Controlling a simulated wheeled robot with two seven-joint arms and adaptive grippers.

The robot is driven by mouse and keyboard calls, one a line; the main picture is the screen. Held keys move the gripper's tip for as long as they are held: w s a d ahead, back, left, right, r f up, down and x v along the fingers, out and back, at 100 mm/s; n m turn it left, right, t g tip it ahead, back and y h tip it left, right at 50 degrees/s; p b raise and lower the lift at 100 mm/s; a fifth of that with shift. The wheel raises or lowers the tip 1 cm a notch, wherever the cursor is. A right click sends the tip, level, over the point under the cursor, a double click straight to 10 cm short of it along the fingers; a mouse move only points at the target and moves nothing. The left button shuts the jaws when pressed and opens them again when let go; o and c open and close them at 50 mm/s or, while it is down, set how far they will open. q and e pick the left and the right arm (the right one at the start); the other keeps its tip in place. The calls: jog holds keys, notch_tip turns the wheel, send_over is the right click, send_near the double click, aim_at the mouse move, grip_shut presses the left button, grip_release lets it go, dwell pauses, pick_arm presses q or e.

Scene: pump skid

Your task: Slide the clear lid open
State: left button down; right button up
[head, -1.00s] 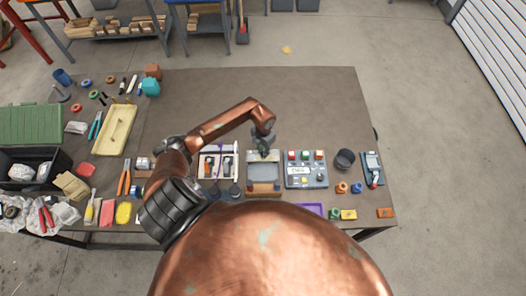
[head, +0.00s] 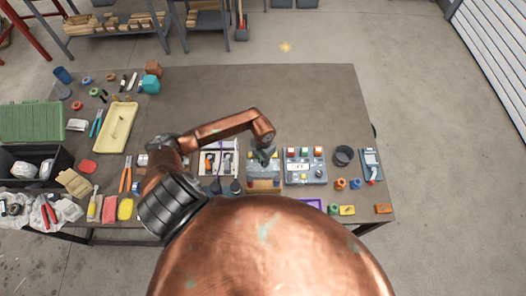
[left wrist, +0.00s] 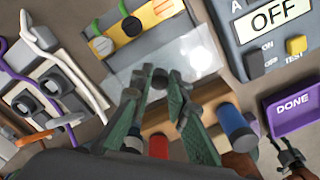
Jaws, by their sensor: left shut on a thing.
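The clear lid (left wrist: 205,62) is a see-through plate on a grey box (left wrist: 88,22). In the left wrist view it covers the near part of the box. Beyond its edge, a yellow part (left wrist: 129,42) with a black knob and green wires lies uncovered. My left gripper (left wrist: 160,82) has its green fingers shut at the lid, on what looks like a small dark grip, mostly hidden between the fingertips. In the head view my left gripper (head: 263,155) is over the box. My right gripper (left wrist: 288,156) seems to show at the lower right, small and dark.
A wooden block (left wrist: 188,122) with red and blue cylinders lies at the box's near side. A grey panel (left wrist: 275,35) reading OFF stands right. A purple DONE tray (left wrist: 294,108) lies near it. A white holder (head: 217,157) with cables stands left. The table behind is clear.

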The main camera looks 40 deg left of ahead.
aim_at(262, 163)
pick_arm(q)
jog(key=shift+s+a, duration=0.15)
jog(key=shift+s, duration=0.15)
jog(key=c, duration=1.9)
grip_release()
jog(key=shift+s, duration=0.1)
jog(key=shift+o, duration=0.3)
notch_tip(262, 163, up, 12)
